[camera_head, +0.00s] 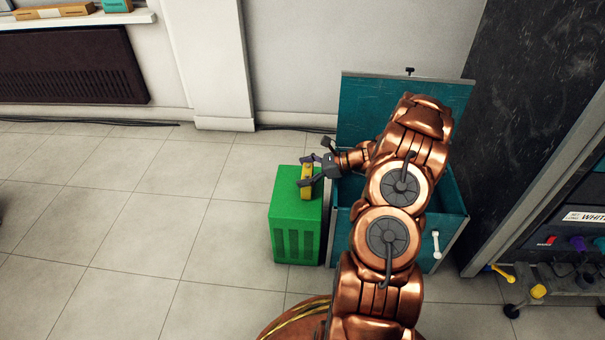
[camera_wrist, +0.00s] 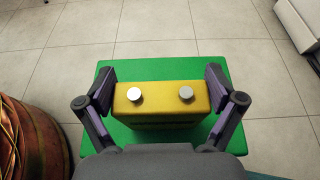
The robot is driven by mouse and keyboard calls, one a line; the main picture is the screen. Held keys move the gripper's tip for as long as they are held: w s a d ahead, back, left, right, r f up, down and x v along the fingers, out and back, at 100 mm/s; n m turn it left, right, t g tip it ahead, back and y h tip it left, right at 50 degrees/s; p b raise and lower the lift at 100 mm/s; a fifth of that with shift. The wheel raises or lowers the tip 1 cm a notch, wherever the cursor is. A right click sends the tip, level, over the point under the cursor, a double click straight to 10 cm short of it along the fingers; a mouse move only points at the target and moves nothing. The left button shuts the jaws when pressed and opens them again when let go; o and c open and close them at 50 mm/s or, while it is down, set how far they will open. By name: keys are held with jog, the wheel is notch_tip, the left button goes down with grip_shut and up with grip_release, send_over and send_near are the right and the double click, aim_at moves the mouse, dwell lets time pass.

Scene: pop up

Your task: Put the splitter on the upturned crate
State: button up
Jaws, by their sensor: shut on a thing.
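The splitter is a yellow block (camera_wrist: 160,100) with two round silver knobs on the face towards the wrist camera. My gripper (camera_wrist: 161,92) is shut on it, with one purple-and-grey finger at each end. In the head view the splitter (camera_head: 306,182) shows in my gripper (camera_head: 312,172) over the top of the upturned crate. The upturned crate (camera_head: 290,205) is green with slotted sides and stands on the floor. Its top (camera_wrist: 175,68) shows around the splitter in the wrist view. I cannot tell whether the splitter touches the crate.
A teal open-topped chest (camera_head: 360,95) with a raised lid stands right beside the crate, under my arm. A dark board and a rack with tools (camera_head: 560,265) are on the right. The tiled floor (camera_head: 130,235) left of the crate is clear.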

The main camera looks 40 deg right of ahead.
jog(key=o, duration=1)
jog(key=shift+f, duration=0.1)
jog(key=shift+c, duration=0.2)
